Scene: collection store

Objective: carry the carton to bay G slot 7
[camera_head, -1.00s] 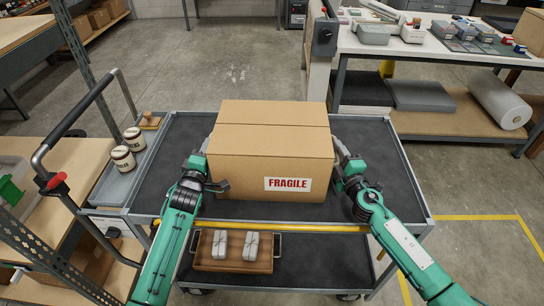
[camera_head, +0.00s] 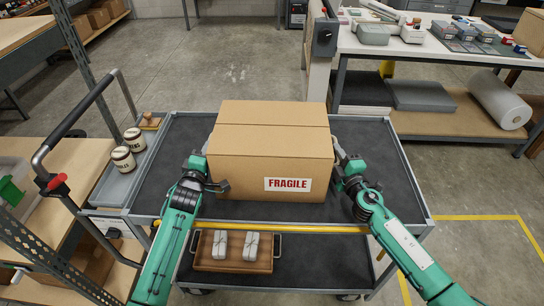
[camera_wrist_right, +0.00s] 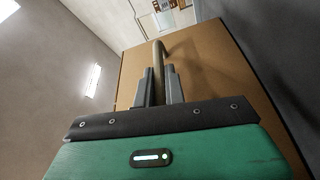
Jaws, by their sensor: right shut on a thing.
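The carton (camera_head: 270,150), a large closed brown box with a red-and-white FRAGILE label, sits upright on the cart's dark top deck (camera_head: 375,165). My right gripper (camera_head: 338,146) is at the carton's right side. In the right wrist view, its two grey fingers (camera_wrist_right: 159,85) are shut on a tan handle (camera_wrist_right: 158,60) at the carton's side (camera_wrist_right: 205,60). My left gripper (camera_head: 208,146) is at the carton's left side; its fingers are mostly hidden and I cannot tell whether they hold anything. No bay G or slot 7 marking is readable.
Two labelled jars (camera_head: 123,158) stand in a grey side tray at the cart's left. A wooden tray (camera_head: 205,262) with two wrapped pale bundles is on the lower shelf. A workbench (camera_head: 390,45) stands behind right, shelving (camera_head: 30,35) at left. Open concrete floor (camera_head: 240,60) lies beyond the cart.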

